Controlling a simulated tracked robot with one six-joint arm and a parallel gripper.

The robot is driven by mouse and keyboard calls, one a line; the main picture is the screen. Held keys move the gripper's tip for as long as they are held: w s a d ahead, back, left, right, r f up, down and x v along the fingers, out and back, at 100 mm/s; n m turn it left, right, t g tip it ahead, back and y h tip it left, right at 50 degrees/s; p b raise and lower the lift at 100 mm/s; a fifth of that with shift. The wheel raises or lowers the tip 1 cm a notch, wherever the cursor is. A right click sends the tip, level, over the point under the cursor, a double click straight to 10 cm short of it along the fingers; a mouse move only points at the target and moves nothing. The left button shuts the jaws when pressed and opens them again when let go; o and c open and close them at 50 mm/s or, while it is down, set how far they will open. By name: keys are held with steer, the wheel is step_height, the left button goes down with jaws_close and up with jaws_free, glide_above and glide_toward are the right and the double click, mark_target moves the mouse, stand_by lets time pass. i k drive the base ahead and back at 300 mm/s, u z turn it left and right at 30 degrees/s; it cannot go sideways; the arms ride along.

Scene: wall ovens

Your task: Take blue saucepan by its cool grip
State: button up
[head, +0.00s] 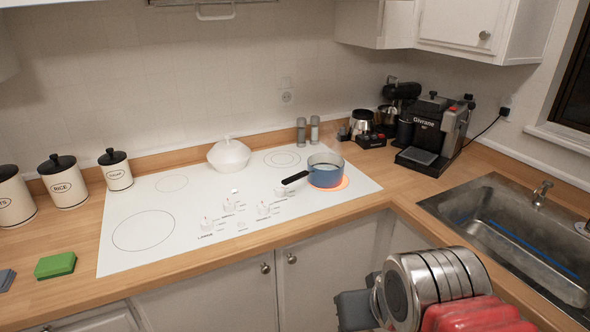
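The blue saucepan (325,177) stands upright on a glowing orange burner at the right of the white cooktop. It holds a pale liquid, and faint steam rises above it. Its black grip (295,178) points left and slightly toward the front, over the cooktop near the knobs. My gripper (353,309) is low in the picture, in front of the counter's front edge, well apart from the saucepan. Only grey parts of it show beside my metal wrist, and its fingertips are not clear. I cannot tell whether it is open or shut.
The white cooktop (150,262) has several knobs near the grip. A white lidded dish (229,155) stands behind, left of the saucepan. A coffee machine (436,135) and a metal sink (520,240) are at right. Canisters (63,183) and a green sponge (55,265) are at left.

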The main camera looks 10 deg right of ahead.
mark_target(321, 179)
steer(key=u, duration=0.4)
steer(key=i, duration=1.05)
steer(key=u, duration=0.35)
